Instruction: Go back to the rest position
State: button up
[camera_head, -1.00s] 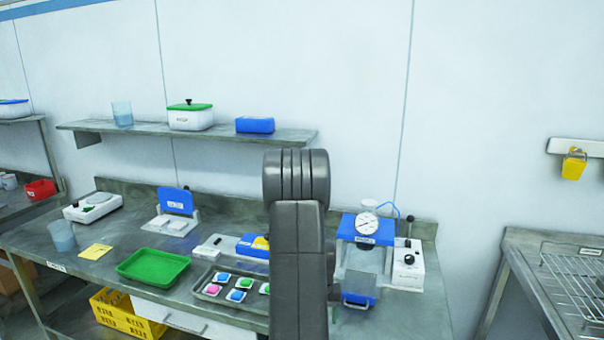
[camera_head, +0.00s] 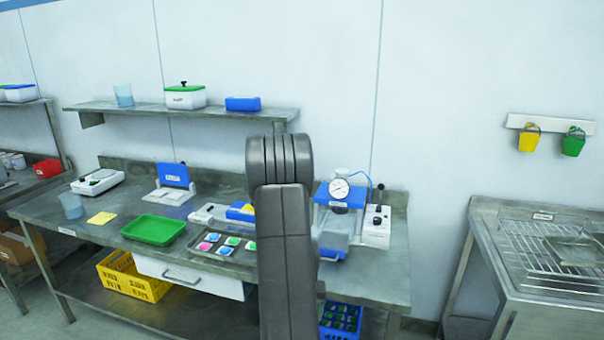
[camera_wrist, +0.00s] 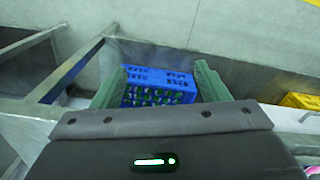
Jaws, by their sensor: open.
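My gripper (camera_wrist: 158,88) shows in the wrist view with its two green fingers spread apart and nothing between them. Beyond the fingers, lower down and apart from them, is a blue crate (camera_wrist: 158,78) holding several green items. In the head view my dark arm stands upright in front of the bench and hides part of it; the gripper itself is not visible there. The same blue crate (camera_head: 341,318) shows on the lower level under the bench, right of my arm.
The steel bench (camera_head: 100,225) carries a green tray (camera_head: 153,230), a tray of coloured pieces (camera_head: 197,253), and a blue device with a gauge (camera_head: 340,188). A yellow crate (camera_head: 135,280) sits below. A shelf (camera_head: 150,108) hangs above. A rack table (camera_head: 490,230) stands right, beyond a floor gap.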

jog(key=shift+m, duration=0.3)
jog(key=shift+s+d+r, duration=0.1)
jog(key=shift+d+r, duration=0.35)
jog(key=shift+r, duration=0.25)
jog(key=shift+s+d+r, duration=0.1)
jog(key=shift+d+r, duration=0.3)
jog(key=shift+r, duration=0.3)
jog(key=shift+d+r, duration=0.45)
jog(key=shift+r, duration=0.25)
jog(key=shift+s, duration=0.1)
